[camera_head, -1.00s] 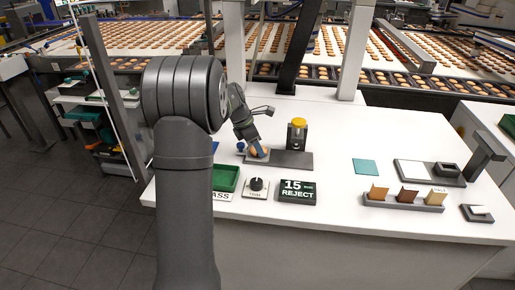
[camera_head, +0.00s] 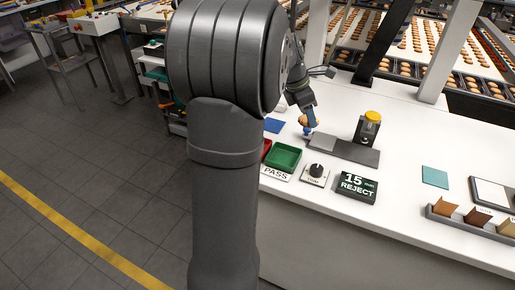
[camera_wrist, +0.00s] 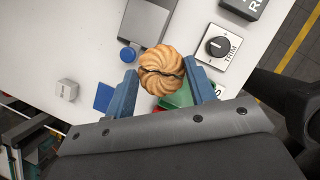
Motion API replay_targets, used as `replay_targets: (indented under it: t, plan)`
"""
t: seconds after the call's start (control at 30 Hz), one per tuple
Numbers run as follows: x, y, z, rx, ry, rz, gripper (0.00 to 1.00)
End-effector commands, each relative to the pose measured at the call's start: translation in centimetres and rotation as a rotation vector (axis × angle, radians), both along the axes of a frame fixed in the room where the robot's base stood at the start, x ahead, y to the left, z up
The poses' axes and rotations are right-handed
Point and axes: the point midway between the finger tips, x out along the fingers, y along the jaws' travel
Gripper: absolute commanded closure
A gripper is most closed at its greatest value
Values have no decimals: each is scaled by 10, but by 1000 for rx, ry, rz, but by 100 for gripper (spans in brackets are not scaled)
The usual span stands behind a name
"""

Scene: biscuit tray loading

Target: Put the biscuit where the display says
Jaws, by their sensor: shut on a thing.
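The biscuit (camera_wrist: 162,70) is a round, ridged golden sandwich biscuit. In the wrist view it sits between the two blue fingers of my gripper (camera_wrist: 160,88), which is shut on it. In the head view my gripper (camera_head: 309,122) holds the biscuit (camera_head: 308,120) above the white table, by the left end of the grey gauge base. The display (camera_head: 357,186) reads "15" and "REJECT". A green tray (camera_head: 284,158) stands behind the PASS label (camera_head: 275,174). A red tray (camera_head: 266,148) is mostly hidden behind my arm; a bit of red shows below the biscuit in the wrist view.
A grey gauge with a yellow top (camera_head: 371,122) stands right of my gripper. A trim knob (camera_head: 316,171) sits between the green tray and display. A blue pad (camera_head: 274,126) lies left of my gripper, and a teal square (camera_head: 435,177) lies right on clear table.

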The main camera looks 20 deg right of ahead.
Motion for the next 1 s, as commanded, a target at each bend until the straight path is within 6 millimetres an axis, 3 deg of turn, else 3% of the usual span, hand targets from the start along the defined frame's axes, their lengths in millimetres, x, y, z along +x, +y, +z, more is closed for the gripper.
replay_targets:
  t: [0.03, 0.2, 0.47, 1.0]
  plan:
    - [-6, 17, 1, 0, 1, 35, 58]
    - [-22, 58, -2, 0, -1, 134, 58]
    - [-31, 87, -9, 1, 0, 201, 58]
    - [52, 148, -72, 0, 1, 205, 58]
